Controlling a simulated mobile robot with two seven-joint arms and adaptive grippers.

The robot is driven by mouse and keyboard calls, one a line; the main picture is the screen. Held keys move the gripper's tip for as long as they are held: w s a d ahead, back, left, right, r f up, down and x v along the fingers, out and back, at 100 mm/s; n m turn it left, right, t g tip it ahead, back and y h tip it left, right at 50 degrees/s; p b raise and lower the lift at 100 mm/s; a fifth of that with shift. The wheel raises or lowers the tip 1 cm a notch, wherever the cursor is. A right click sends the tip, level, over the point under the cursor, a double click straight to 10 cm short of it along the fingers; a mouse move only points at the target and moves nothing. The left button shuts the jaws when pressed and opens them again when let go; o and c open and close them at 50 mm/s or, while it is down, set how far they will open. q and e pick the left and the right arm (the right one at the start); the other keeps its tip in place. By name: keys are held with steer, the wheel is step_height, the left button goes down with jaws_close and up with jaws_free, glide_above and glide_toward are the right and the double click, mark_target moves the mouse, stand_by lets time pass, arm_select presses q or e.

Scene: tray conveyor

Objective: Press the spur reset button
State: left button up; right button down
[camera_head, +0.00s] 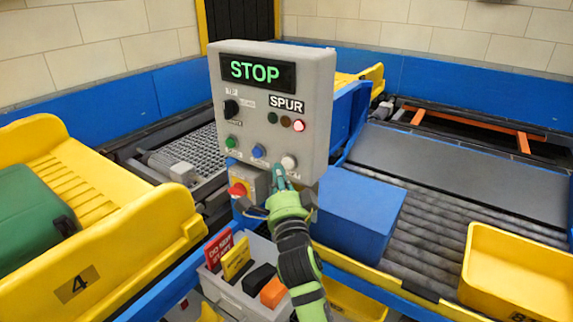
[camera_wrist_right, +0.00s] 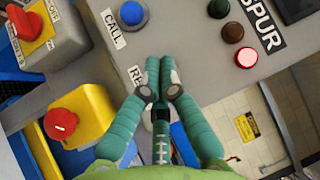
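The grey control panel (camera_head: 318,100) stands in the middle of the head view, with a green STOP display and a SPUR label. Along its lower face are a green button (camera_head: 231,141), a blue button (camera_head: 258,151) and a whitish button (camera_head: 289,162). In the right wrist view, the blue button (camera_wrist_right: 132,13) is labelled CALL, and a partly covered label (camera_wrist_right: 135,76) starts with RE. My right gripper (camera_head: 280,178) has its fingers together and empty, just below the whitish button. In the wrist view its fingers (camera_wrist_right: 160,68) hide that button; I cannot tell whether they touch it.
A red lamp (camera_head: 299,125) glows on the panel. A red mushroom button on a yellow box (camera_head: 240,188) sits just left of my right gripper. A blue box (camera_head: 360,215) stands right of my arm. A grey bin (camera_head: 238,300) with several items is below.

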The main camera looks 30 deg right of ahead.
stand_by(0.7)
steer(key=shift+d, duration=0.1)
steer(key=shift+w+d, duration=0.2)
steer(key=shift+d, duration=0.1)
steer(key=shift+w+d, duration=0.15)
steer(key=shift+d, duration=0.3)
stand_by(0.7)
steer(key=shift+a, duration=0.1)
steer(key=shift+s+a, duration=0.35)
steer(key=shift+a, duration=0.4)
